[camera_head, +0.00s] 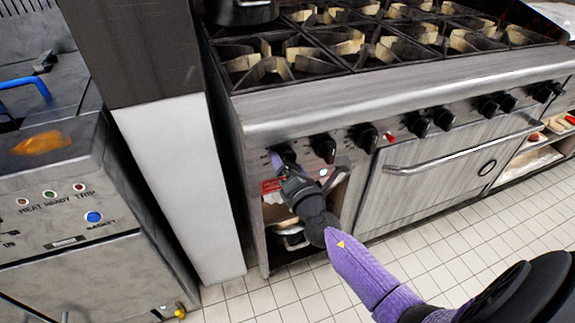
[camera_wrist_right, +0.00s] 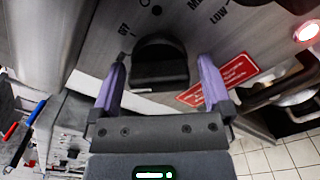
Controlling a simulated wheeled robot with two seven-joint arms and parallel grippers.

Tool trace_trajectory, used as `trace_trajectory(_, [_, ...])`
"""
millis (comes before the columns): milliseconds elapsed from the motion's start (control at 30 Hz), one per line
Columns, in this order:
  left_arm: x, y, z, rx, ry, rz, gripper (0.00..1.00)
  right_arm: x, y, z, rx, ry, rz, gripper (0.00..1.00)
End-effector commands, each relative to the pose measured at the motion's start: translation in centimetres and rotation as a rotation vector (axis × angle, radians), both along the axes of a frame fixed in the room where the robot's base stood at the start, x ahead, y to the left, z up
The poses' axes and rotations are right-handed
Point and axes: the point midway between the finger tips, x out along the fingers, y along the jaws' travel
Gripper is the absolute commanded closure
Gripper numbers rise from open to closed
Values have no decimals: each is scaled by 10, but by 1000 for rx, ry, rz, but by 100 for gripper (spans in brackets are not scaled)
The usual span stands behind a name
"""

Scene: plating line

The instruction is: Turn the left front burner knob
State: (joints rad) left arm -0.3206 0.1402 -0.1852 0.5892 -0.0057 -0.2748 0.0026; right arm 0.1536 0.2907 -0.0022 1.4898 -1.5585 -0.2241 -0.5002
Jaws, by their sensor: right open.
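The leftmost black burner knob (camera_head: 287,153) is on the stove's steel front panel, below the left front burner (camera_head: 268,68). In the right wrist view this knob (camera_wrist_right: 160,60) sits between the two purple fingers. My right gripper (camera_head: 280,160) is open at the knob, with one finger on each side. Small gaps show between the fingers and the knob in the wrist view, so I see no clear contact. My arm and gripper partly hide the knob in the head view. My left gripper is not in view.
A second black knob (camera_head: 323,148) is close to the right, with several more along the panel. A red label (camera_wrist_right: 220,80) is just beside the right finger. A steel oven handle (camera_head: 460,155) juts out. A fryer (camera_head: 60,180) stands left, past a pale pillar (camera_head: 180,180).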

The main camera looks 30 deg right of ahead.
Motion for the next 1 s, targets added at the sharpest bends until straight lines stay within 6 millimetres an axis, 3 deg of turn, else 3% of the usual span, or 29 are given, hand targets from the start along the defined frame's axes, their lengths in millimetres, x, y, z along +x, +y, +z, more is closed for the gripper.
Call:
trace_trajectory(300, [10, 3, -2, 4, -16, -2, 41, 4, -1, 0, 0, 1, 1, 0])
trace_trajectory(600, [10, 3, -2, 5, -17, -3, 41, 4, -1, 0, 0, 1, 1, 64])
trace_trajectory(700, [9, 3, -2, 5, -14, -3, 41, 4, -1, 0, 0, 1, 1, 80])
trace_trajectory(1000, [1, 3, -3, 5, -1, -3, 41, 4, -1, -1, 54, -11, 1, 81])
